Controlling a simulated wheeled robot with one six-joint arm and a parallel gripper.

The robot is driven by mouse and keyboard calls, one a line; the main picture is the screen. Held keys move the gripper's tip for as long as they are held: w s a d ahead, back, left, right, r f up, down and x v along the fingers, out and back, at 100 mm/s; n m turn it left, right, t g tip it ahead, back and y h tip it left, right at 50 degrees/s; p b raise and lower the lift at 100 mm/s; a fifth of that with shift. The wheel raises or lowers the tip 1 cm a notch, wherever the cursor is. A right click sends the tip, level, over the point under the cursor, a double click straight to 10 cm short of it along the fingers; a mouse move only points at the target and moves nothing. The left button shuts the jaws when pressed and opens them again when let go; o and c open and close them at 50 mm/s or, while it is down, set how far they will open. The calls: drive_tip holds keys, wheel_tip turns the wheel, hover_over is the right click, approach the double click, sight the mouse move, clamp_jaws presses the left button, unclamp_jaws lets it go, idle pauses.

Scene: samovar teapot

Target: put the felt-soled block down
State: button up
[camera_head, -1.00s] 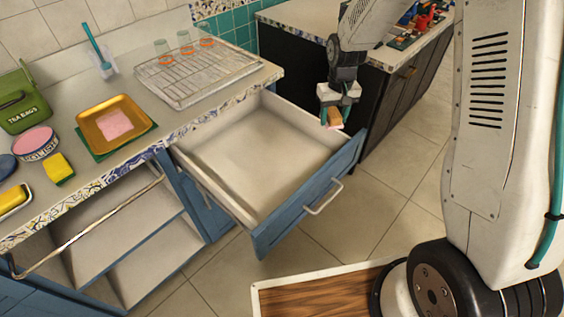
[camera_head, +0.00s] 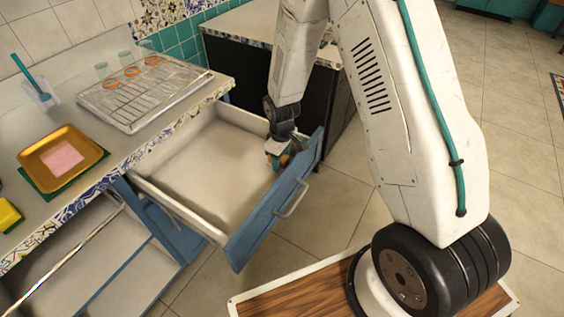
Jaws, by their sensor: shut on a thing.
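My gripper (camera_head: 278,151) is shut on the felt-soled block (camera_head: 284,160), a small brown block that shows only in part between the fingers. They are at the far right end of the open drawer (camera_head: 205,165), close behind its blue front panel. I cannot tell whether the block touches the drawer floor or hangs above it. The rest of the drawer looks empty.
The counter on the left holds a wire rack (camera_head: 140,92) with glasses, a gold tray (camera_head: 62,158) with a pink cloth, and a yellow sponge (camera_head: 8,214). A dark cabinet (camera_head: 240,78) stands behind the drawer. An open shelf lies below the counter.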

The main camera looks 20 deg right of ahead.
drive_tip(key=shift+f, duration=0.95)
drive_tip(key=o, duration=1)
drive_tip(key=shift+f, duration=0.1)
drive_tip(key=shift+o, duration=0.2)
wheel_tip(320, 180, up, 13)
drive_tip(key=s+d+r+m, duration=0.1)
drive_tip(key=s+r+m, duration=0.1)
drive_tip(key=s+r, duration=0.5)
drive_tip(key=s+d+r+m, duration=0.1)
drive_tip(key=s+r, duration=0.3)
drive_tip(key=r, duration=0.7)
drive_tip(key=s+r+m, duration=0.2)
drive_tip(key=s+r, duration=0.2)
drive_tip(key=s, duration=0.5)
drive_tip(key=s+r+m+t, duration=0.1)
drive_tip(key=s+r, duration=0.3)
drive_tip(key=s, duration=0.5)
drive_tip(key=shift+s+d+m, duration=0.2)
drive_tip(key=shift+d+m, duration=0.2)
drive_tip(key=shift+m, duration=0.2)
